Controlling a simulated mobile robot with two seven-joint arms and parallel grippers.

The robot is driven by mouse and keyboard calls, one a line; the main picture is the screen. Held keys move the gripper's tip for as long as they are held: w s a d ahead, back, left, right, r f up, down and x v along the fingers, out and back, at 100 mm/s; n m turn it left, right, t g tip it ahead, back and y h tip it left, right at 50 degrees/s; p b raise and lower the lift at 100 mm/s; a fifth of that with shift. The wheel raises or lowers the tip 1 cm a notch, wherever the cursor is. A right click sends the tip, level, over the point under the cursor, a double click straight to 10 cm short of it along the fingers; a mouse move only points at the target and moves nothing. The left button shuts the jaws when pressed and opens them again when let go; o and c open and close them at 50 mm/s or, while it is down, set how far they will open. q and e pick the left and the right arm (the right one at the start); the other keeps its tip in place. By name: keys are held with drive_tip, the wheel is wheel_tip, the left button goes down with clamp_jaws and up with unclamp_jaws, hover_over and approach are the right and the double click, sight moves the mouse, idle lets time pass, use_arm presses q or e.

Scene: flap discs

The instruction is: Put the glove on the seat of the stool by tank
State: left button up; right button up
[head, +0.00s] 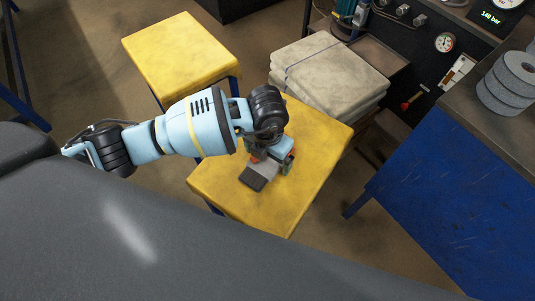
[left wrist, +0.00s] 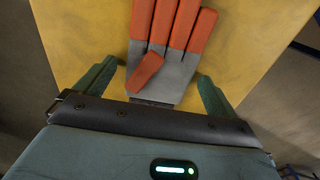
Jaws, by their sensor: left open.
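The glove (left wrist: 168,60) has orange fingers and a grey palm. It lies flat on the yellow seat of the nearer stool (head: 310,180). In the head view the grey part of the glove (head: 264,172) shows beside my left gripper (head: 273,157), and the arm hides much of the rest. In the left wrist view the open fingers of my left gripper (left wrist: 157,88) stand on either side of the glove's grey part, with gaps on both sides. A second yellow stool (head: 180,50) stands further back at the left. I cannot pick out a tank. My right gripper is out of view.
A stack of folded grey-beige cloths or sacks (head: 325,68) stands behind the nearer stool. A dark panel with a gauge (head: 445,42) is at the back. Open floor lies between the stools.

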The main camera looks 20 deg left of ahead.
sight(268, 160)
use_arm(q)
wheel_tip(268, 160, up, 12)
drive_tip(key=p, duration=0.1)
drive_tip(key=shift+r, duration=0.15)
idle(0.4)
